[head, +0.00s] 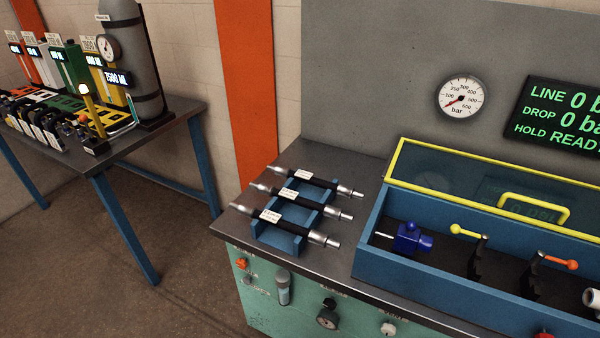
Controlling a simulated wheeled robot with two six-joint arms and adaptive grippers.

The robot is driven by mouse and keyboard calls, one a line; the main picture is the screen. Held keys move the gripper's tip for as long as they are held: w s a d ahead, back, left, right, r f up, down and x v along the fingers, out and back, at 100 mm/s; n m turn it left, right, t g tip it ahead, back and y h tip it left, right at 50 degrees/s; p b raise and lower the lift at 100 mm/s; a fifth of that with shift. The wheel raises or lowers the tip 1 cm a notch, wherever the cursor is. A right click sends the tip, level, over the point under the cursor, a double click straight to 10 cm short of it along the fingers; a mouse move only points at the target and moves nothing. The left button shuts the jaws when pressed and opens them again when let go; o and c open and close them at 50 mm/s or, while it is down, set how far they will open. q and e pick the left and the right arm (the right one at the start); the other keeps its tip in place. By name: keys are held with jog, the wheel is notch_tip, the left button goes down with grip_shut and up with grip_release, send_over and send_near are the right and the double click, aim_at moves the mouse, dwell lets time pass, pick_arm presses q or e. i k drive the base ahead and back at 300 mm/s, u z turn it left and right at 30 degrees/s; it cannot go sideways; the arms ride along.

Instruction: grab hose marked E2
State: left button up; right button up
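Three black hoses with silver end fittings lie side by side across a blue rack on the steel bench. The back hose (325,182), the middle hose (312,203) and the front hose (295,227) each carry a white label near the left end. The label print is too small to read, so I cannot tell which is E2. The blue rack (290,241) stands at the left end of the bench top. Neither of my grippers is in view.
A blue box (370,255) with a yellow-framed clear lid (470,195) stands right of the hoses, with a blue valve (410,238) inside. A pressure gauge (461,96) hangs behind. Another table (185,112) with bottles and a grey cylinder (133,60) stands left, across a floor gap.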

aim_at(286, 194)
jog(key=u, duration=0.5)
jog(key=k, duration=0.6)
jog(key=u, duration=0.6)
jog(key=i, duration=0.75)
jog(key=z, duration=1.05)
jog(key=i, duration=0.8)
jog(key=z, duration=0.95)
